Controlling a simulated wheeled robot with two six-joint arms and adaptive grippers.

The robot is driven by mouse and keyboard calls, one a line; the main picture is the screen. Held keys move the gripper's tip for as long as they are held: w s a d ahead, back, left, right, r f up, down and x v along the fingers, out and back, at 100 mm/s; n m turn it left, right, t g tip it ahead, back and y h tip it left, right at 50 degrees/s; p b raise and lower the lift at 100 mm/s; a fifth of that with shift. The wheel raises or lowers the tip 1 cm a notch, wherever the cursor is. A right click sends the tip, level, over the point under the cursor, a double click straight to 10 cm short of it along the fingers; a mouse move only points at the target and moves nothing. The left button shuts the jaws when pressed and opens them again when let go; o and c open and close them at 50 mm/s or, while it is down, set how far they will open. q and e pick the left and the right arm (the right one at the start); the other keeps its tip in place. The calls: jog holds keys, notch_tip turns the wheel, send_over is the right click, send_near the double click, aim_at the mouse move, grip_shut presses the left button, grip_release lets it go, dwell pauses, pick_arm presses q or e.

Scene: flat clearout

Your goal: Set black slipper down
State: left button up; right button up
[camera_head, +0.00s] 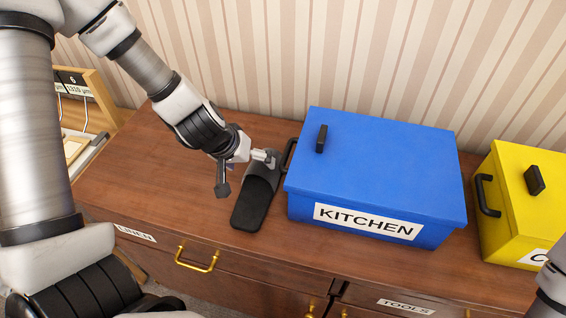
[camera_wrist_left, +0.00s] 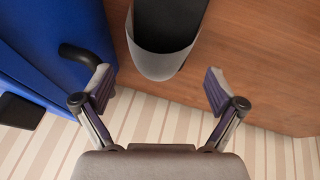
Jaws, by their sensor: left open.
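The black slipper (camera_head: 252,204) lies on the brown dresser top, just left of the blue KITCHEN box, with its sole end toward the front edge. Its grey rounded end (camera_wrist_left: 165,62) shows in the left wrist view. My left gripper (camera_head: 244,173) is open above the slipper's far end. In the left wrist view its two fingers (camera_wrist_left: 160,90) are spread wide on either side of the grey end, with gaps and no contact visible. Part of the far end is hidden behind a finger in the head view. My right gripper is out of view.
The blue KITCHEN box (camera_head: 390,165), with a black side handle (camera_head: 289,153), stands close right of the slipper. A yellow box (camera_head: 520,215) stands farther right. The dresser top (camera_head: 150,170) is clear to the left. A striped wall (camera_head: 270,60) rises behind.

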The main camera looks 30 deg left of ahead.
aim_at(247, 175)
pick_arm(q)
jog(key=f+b, duration=0.1)
jog(key=s+f+b, duration=0.1)
jog(key=f, duration=0.1)
jog(key=shift+s+a+b, duration=0.15)
jog(key=shift+a+b, duration=0.05)
jog(key=shift+b, duration=0.2)
jog(key=w+f+b, duration=0.1)
jog(key=w+d+f+b, duration=0.1)
jog(key=f, duration=0.1)
jog(key=shift+w+f+b, duration=0.3)
jog(key=shift+w+b, duration=0.05)
jog(key=shift+w, duration=0.2)
jog(key=shift+s+r, duration=0.2)
jog(key=shift+s+a+r, duration=0.1)
jog(key=shift+s, duration=0.05)
jog(key=shift+c, duration=1.3)
jog(key=c, duration=0.9)
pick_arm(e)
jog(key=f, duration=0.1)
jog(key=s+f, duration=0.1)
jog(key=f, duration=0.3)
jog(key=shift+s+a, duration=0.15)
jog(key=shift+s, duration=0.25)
